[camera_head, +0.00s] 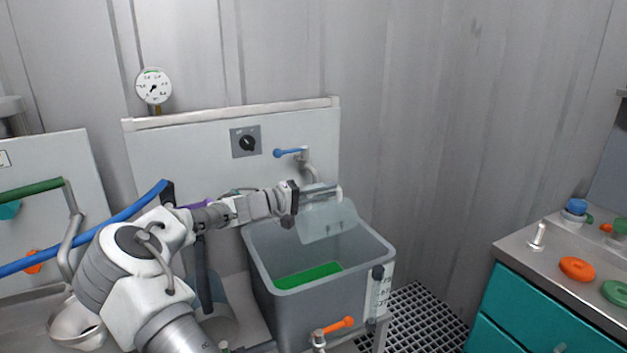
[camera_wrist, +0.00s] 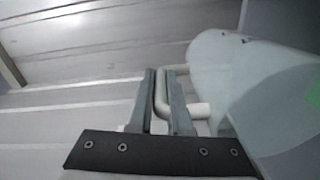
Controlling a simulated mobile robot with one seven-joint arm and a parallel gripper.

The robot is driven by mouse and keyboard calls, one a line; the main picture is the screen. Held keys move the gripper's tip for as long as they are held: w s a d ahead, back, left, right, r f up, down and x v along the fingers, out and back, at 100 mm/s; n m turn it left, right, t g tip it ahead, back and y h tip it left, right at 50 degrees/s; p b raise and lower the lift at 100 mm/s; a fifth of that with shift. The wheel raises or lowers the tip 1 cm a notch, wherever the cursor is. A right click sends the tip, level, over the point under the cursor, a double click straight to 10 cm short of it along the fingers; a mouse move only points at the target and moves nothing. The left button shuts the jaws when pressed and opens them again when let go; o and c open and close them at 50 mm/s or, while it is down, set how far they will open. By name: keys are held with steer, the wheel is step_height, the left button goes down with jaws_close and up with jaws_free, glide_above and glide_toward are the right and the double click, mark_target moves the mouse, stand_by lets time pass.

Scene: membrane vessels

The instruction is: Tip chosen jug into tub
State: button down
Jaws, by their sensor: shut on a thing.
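A pale translucent jug (camera_head: 328,222) hangs above the open grey tub (camera_head: 320,312), within the outline of its rim at the back. My gripper (camera_head: 322,192) is shut on the jug's handle. In the wrist view the jug (camera_wrist: 245,75) lies to the right of my gripper (camera_wrist: 163,85), with the pale handle between the dark fingers. The jug looks tilted, but the exact angle is hard to tell. A bright green patch shows on the tub's floor. I cannot tell whether the jug holds anything.
A blue-handled tap (camera_head: 289,152) is on the panel behind the tub. An orange-handled valve (camera_head: 338,326) is at the tub's front. A teal cabinet (camera_head: 540,315) with coloured caps on top stands right, beyond a floor grating (camera_head: 425,315).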

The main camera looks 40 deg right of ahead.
steer(key=d+y+p, duration=0.2)
steer(key=p, duration=0.1)
steer(key=s+d+y+p, duration=0.1)
steer(key=d+y+p, duration=0.1)
steer(key=p, duration=0.1)
steer(key=d+r+t+y+p, duration=0.1)
steer(key=d+y+p, duration=0.1)
steer(key=d+p, duration=0.1)
steer(key=shift+s+r+p, duration=0.1)
steer(key=shift+s+p, duration=0.2)
steer(key=shift+s, duration=0.1)
steer(key=f+t+y+p, duration=0.1)
steer(key=y+p, duration=0.3)
steer(key=d+f+t+y+p, duration=0.1)
steer(key=f+y+p, duration=0.1)
steer(key=y+p, duration=0.2)
steer(key=f+t+y+p, duration=0.1)
steer(key=f+y+p, duration=0.1)
steer(key=p, duration=0.4)
steer(key=shift+s+d+f+y, duration=0.1)
steer(key=shift+d+f+y, duration=0.1)
steer(key=shift+y, duration=0.7)
